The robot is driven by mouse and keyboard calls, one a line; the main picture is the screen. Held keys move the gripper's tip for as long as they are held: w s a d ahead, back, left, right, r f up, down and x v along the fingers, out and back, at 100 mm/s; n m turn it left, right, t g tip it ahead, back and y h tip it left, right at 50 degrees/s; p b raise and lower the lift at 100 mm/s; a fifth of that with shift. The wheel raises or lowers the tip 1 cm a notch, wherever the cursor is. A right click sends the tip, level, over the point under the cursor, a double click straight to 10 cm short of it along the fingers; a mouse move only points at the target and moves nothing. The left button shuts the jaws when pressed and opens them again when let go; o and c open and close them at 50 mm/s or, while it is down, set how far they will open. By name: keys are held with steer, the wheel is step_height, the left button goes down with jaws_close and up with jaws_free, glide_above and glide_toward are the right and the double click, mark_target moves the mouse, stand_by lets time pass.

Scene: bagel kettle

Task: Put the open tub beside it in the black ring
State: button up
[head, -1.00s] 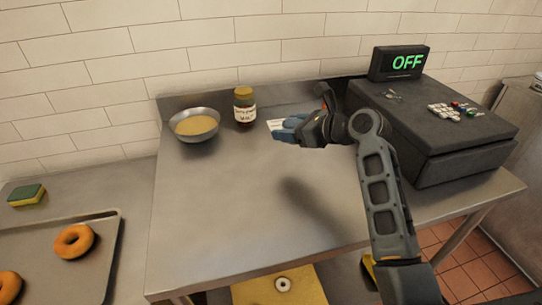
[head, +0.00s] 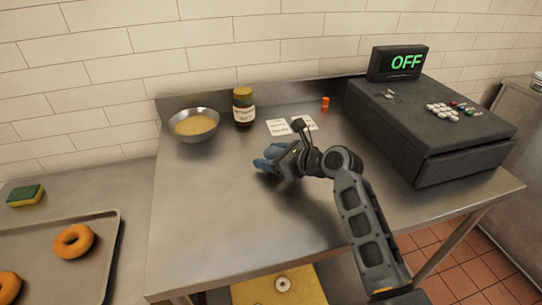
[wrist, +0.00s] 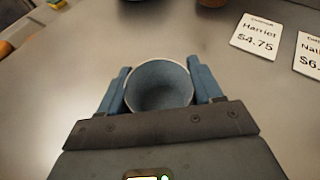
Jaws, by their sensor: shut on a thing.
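The open tub (wrist: 160,88) is round and blue-grey inside with a pale rim. In the wrist view it sits between the two blue fingers of my gripper (wrist: 160,84), which is shut on it. In the head view my gripper (head: 266,160) is over the middle of the steel counter, in front of the paper cards; the tub cannot be told apart from the blue fingers there. I cannot tell how high it is held. I cannot make out a black ring in either view.
A bowl of batter (head: 194,125) and a lidded jar (head: 243,106) stand at the back left. Two cards (head: 278,127) and a small orange item (head: 325,103) lie behind my gripper. A dark cash register (head: 440,125) fills the right. The front left counter is clear.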

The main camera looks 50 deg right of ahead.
steer(key=shift+f, duration=0.1)
steer(key=o, duration=0.6)
steer(key=shift+c, duration=0.2)
steer(key=o, duration=0.4)
steer(key=shift+o, duration=0.2)
